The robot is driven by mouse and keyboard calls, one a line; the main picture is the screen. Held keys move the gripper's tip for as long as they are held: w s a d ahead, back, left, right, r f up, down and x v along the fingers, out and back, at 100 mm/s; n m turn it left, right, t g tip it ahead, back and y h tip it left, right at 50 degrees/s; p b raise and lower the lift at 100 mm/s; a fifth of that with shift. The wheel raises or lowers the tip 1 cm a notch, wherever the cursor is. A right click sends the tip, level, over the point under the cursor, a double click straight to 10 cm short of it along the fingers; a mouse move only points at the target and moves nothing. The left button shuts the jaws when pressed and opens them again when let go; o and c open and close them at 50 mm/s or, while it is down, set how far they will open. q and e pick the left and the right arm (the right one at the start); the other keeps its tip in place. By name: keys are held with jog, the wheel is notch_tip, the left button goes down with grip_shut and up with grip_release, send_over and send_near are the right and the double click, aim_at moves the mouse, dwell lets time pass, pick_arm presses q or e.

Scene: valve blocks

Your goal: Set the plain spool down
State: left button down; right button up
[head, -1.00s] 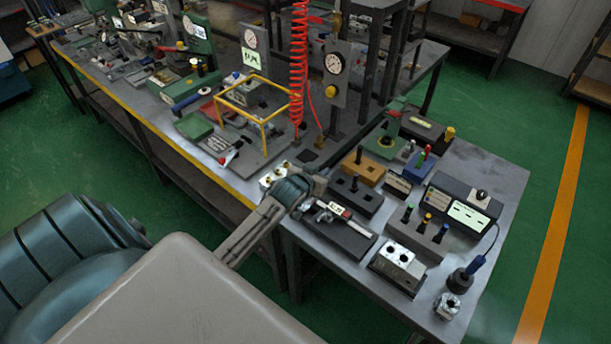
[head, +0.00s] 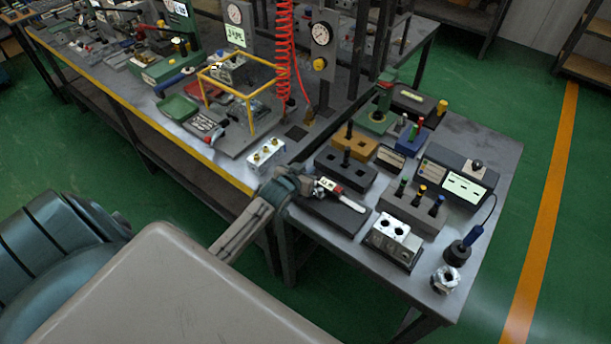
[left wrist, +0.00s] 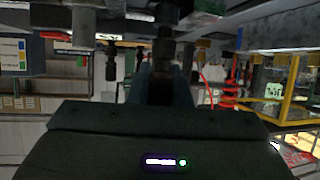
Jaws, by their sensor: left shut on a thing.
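My left gripper (head: 304,184) is shut at the front edge of the bench, in the middle of the head view. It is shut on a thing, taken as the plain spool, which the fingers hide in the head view. In the left wrist view the dark fingers (left wrist: 160,85) are close together, and the held piece does not stand out from the dark shapes around it. A silver valve block (head: 267,154) with brass ports lies just beyond the gripper. My right gripper is not in view.
A dark block (head: 340,172) with a black post, a grey rack (head: 412,212) with coloured pegs and a silver two-hole block (head: 394,232) stand close by. A yellow frame (head: 236,103) stands further left.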

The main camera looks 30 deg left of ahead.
pick_arm(q)
jog(key=shift+f, duration=0.1)
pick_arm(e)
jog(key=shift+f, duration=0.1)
pick_arm(q)
jog(key=c, duration=1.3)
grip_release()
jog(key=shift+c, duration=0.2)
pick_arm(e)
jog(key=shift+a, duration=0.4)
